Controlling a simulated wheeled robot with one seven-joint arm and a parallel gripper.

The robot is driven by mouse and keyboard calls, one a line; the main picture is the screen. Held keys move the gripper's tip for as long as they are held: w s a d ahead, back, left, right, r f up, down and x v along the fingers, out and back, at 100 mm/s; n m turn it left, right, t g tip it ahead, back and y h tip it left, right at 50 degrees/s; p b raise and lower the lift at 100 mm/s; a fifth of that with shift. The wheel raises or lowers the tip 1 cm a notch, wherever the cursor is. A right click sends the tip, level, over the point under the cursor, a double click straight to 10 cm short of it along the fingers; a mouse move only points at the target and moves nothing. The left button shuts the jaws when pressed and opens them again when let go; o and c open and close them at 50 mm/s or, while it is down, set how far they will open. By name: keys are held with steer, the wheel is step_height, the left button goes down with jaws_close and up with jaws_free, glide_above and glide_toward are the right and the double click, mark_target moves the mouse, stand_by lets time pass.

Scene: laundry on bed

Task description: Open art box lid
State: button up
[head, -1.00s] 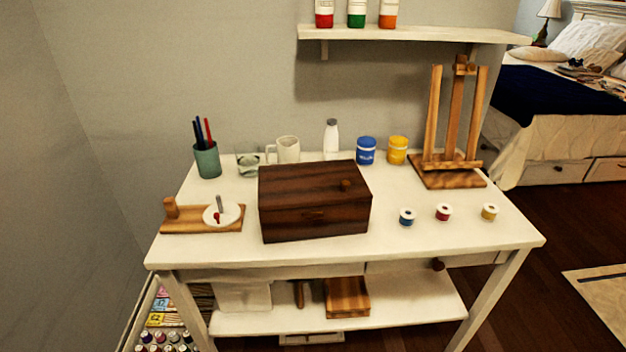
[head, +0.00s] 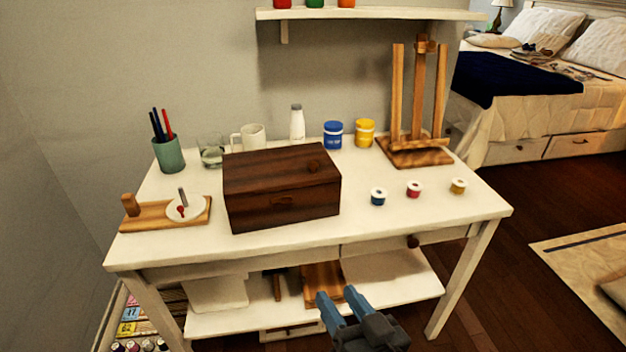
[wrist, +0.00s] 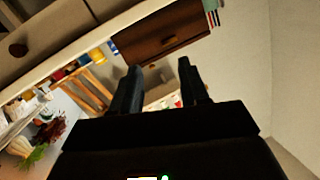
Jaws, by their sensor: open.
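The art box (head: 282,189) is a dark brown wooden box on the white table, left of the middle. My gripper (head: 336,296) is open and empty, in front of the table and below the tabletop, to the lower right of the box. In the wrist view the gripper fingers (wrist: 158,85) stand apart.
On the white table (head: 400,222) stand a green pen cup (head: 169,154), a glass (head: 210,150), a mug (head: 250,138), a white bottle (head: 297,124), paint jars (head: 364,132) and an easel (head: 414,152). Small pots (head: 414,189) lie right of the box. A drawer knob (head: 413,241) sticks out in front.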

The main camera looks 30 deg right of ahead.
steer(key=w+d+r+n+t+y+b, duration=0.1)
steer(key=w+d+r+n+y, duration=0.2)
steer(key=w, duration=0.8)
steer(key=n+y+b, duration=0.1)
steer(key=n+b, duration=0.1)
steer(key=n, duration=0.1)
glide_toward(316, 168)
steer(key=w, duration=0.3)
steer(key=shift+w+a, duration=0.25)
steer(key=shift+w, duration=0.35)
steer(key=w, duration=0.2)
steer(key=w+p, duration=0.1)
steer(key=w, duration=0.1)
steer(key=w+a, duration=0.1)
steer(key=w, duration=0.1)
steer(key=shift+w+a+f+p, duration=0.1)
steer(key=shift+w+p, duration=0.3)
jaws_close()
